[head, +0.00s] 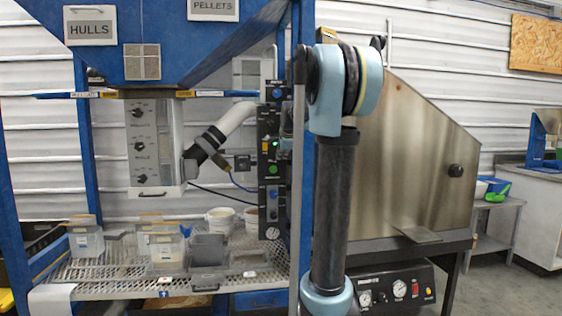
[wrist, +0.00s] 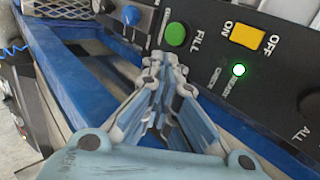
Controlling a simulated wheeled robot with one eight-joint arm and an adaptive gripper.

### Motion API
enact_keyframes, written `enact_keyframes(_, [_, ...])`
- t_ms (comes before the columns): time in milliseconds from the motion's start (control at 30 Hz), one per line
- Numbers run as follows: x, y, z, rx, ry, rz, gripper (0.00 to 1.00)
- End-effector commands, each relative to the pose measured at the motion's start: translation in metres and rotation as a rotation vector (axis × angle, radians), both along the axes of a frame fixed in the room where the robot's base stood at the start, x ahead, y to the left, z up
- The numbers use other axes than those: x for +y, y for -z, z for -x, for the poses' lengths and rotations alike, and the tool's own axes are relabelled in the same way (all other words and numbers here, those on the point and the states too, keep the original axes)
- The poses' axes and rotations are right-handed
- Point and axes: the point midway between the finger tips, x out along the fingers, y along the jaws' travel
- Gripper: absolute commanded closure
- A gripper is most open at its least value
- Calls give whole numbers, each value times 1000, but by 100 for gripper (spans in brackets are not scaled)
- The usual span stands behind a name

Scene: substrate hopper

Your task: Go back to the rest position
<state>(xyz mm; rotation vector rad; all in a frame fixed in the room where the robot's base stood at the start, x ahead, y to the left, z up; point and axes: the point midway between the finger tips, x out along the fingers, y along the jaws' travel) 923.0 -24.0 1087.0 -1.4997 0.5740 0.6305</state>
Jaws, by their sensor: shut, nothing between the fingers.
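My gripper (wrist: 163,75) fills the lower middle of the wrist view, its fingers closed together with nothing between them. Its tips are close to the black control panel (wrist: 270,60), near the green FILL button (wrist: 175,34). Whether the tips touch the panel, I cannot tell. In the head view my arm stands in front of the right side of the blue frame, and the gripper is mostly hidden by the arm and post near the control panel (head: 268,190).
The panel has a yellow ON/OFF switch (wrist: 248,37) and a lit green lamp (wrist: 238,70). A blue beam (wrist: 80,90) runs left of the gripper. The mesh shelf (head: 110,275) holds several tubs. A steel cabinet (head: 410,160) stands right of my arm.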

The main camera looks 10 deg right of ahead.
Motion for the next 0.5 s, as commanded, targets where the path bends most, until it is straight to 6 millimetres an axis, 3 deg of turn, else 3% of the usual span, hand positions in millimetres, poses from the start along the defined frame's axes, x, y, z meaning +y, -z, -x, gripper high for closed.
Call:
enact_keyframes(333, [0, 1, 3, 3, -5, 5, 100])
enact_keyframes(433, [2, 7, 17, 17, -35, 34, 100])
enact_keyframes(500, [5, 15, 37, 38, -77, 73, 100])
